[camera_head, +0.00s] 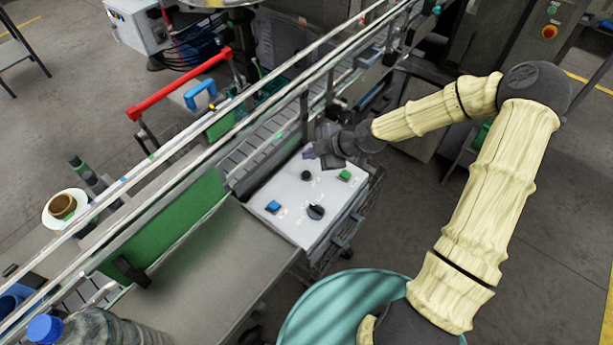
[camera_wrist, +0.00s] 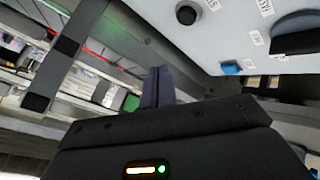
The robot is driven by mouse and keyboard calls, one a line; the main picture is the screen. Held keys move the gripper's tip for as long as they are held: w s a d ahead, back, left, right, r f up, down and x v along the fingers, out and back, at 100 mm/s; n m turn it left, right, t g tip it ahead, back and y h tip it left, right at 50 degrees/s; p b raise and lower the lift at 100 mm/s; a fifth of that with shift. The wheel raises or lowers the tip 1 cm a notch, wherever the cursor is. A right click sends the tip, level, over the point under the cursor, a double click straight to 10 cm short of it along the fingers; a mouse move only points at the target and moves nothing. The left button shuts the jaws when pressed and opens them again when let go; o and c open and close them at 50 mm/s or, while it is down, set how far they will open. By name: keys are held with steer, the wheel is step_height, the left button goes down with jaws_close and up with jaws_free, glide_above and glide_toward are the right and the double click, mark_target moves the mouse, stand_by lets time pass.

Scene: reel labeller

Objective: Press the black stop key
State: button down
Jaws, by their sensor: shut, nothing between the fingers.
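The black stop key (camera_head: 306,175) is a small round black button on the light grey sloped control panel (camera_head: 290,234). In the wrist view the black key (camera_wrist: 186,14) shows near the top, with a lettered label beside it that is hard to read. My gripper (camera_head: 309,152) is shut and empty, just beyond the key toward the panel's back edge in the head view. In the wrist view my gripper's fingers (camera_wrist: 158,85) stand together, apart from the key in the picture. I cannot tell their height above the panel.
A green key (camera_head: 345,175), a blue key (camera_head: 273,206) and a black rotary knob (camera_head: 316,212) share the panel. Conveyor rails (camera_head: 241,100) run close behind it. A red handle (camera_head: 180,84) stands farther left. Grey floor is open at the right.

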mark_target(310, 176)
steer(key=shift+f+b, duration=1.75)
steer(key=shift+f, duration=1.05)
steer(key=shift+f+b, duration=0.4)
steer(key=shift+f, duration=0.05)
steer(key=shift+f+b, duration=0.4)
steer(key=shift+f, duration=0.05)
stand_by(0.4)
steer(key=shift+r, duration=0.15)
steer(key=shift+r+p, duration=0.65)
steer(key=shift+r, duration=0.1)
steer(key=shift+r+p, duration=1.95)
steer(key=shift+r, duration=0.65)
